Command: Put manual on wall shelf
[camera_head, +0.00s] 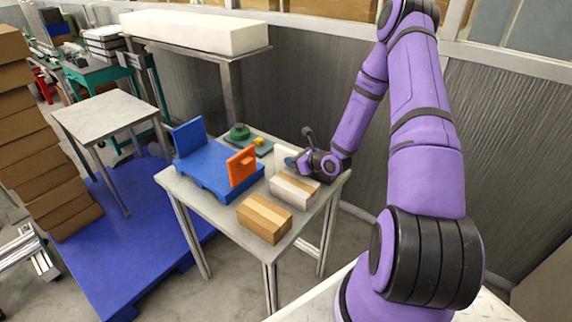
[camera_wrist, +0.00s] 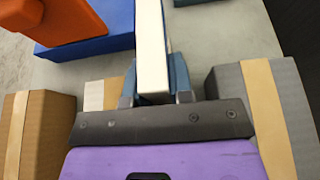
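The manual (camera_wrist: 152,45) is a thin white slab standing on edge between my fingers in the wrist view. In the head view it is a small pale blue and white piece (camera_head: 284,157) at the back right of the grey table, partly hidden by my gripper. My gripper (camera_head: 298,163) is low over that table, and in the wrist view (camera_wrist: 154,88) its two fingers press on both sides of the manual. I cannot tell whether the manual touches the table. A raised grey shelf (camera_head: 232,59) by the wall carries a long white block.
On the grey table (camera_head: 219,203) are a blue tray (camera_head: 215,169), an orange piece (camera_head: 240,167), a brown box (camera_head: 265,217), a pale box (camera_head: 294,187) and a green item (camera_head: 239,131). In the wrist view, boxes flank my gripper closely. Cardboard boxes (camera_head: 40,150) are stacked at left.

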